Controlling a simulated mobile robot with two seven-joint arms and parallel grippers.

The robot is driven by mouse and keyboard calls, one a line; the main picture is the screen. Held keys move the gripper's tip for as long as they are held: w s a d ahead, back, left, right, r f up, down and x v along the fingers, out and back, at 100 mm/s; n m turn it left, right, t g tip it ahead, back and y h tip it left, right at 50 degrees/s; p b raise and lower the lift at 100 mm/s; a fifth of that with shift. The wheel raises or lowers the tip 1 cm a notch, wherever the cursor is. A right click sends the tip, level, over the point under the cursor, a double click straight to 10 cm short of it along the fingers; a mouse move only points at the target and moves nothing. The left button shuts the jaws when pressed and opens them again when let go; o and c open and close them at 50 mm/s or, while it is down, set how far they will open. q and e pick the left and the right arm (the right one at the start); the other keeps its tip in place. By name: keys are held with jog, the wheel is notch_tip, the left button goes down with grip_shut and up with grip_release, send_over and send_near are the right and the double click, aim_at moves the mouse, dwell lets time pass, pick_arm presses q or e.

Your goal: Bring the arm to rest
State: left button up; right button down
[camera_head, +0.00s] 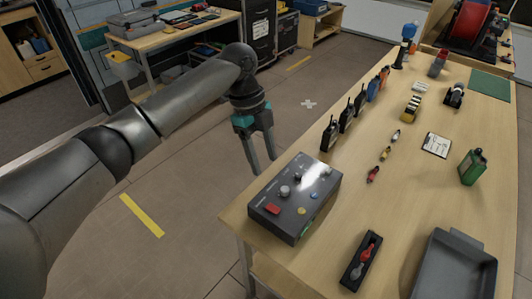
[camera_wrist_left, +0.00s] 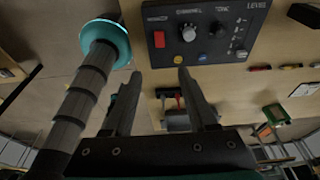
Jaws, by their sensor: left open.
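My left arm comes in from the left, and its gripper (camera_head: 264,166) hangs with the fingers pointing down, apart and empty. It appears just beyond the back left side of a grey control box (camera_head: 294,197) with knobs and a red button. In the left wrist view, the two fingers (camera_wrist_left: 158,76) are spread with nothing between them. The control box (camera_wrist_left: 205,30) shows past the fingertips there, and I see no contact. My right gripper is not in view.
The wooden table (camera_head: 400,200) bears a row of radios (camera_head: 345,117), a grey tray (camera_head: 453,268), a small black tray (camera_head: 361,262), a green can (camera_head: 472,167) and a notepad (camera_head: 436,145). Open floor (camera_head: 180,195) lies left of the table. A workbench (camera_head: 165,37) stands behind.

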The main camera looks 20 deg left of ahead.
pick_arm(q)
jog(key=s+d+f+n+t, duration=0.2)
jog(key=s+d+f+n, duration=0.5)
jog(key=s+d+f, duration=0.35)
jog(key=s+a+n+t+y, duration=0.3)
jog(key=s+a+n, duration=0.8)
jog(key=s+n, duration=0.3)
notch_tip(320, 180, down, 26)
jog(key=s+m+g+b, duration=0.1)
jog(key=s+g+b, duration=0.1)
jog(key=b, duration=0.1)
jog(key=s+a+f+g+b, duration=0.1)
jog(key=s+a+f+b, duration=0.1)
jog(key=s+f, duration=1.3)
jog(key=shift+s+a+f, duration=0.3)
jog(key=shift+s+f, duration=0.05)
jog(key=shift+f, duration=0.1)
